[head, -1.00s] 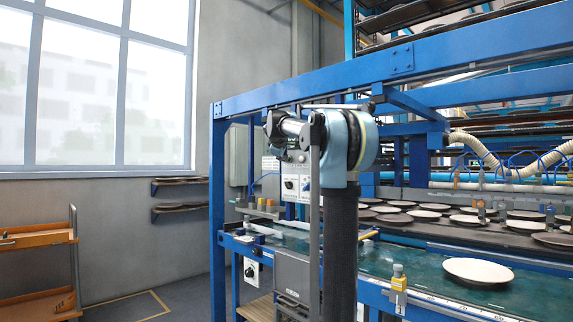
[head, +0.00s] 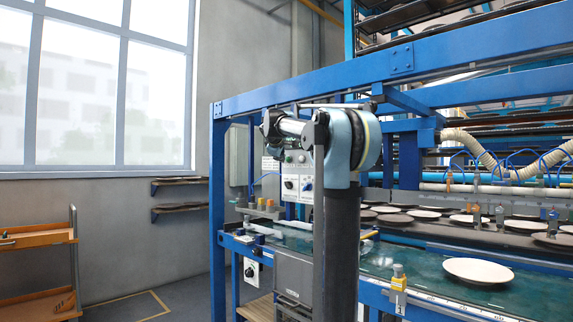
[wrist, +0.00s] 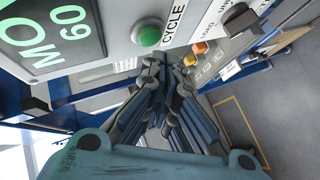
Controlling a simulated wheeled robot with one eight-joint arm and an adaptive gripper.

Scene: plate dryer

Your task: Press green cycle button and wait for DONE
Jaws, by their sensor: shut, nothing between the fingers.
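The green button (wrist: 148,36) sits on a pale control panel (wrist: 112,22) in the wrist view, beside the printed word CYCLE. My gripper (wrist: 166,72) is shut and empty. In the picture its fingertips lie just below and right of the button; I see no contact with it.
A blue frame (head: 217,215) stands around the conveyor (head: 420,275), which carries several plates (head: 478,271). A black knob (wrist: 241,20) and orange buttons (wrist: 200,47) lie right of the green button. An orange cart (head: 38,238) stands at the left; the floor beside it is clear.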

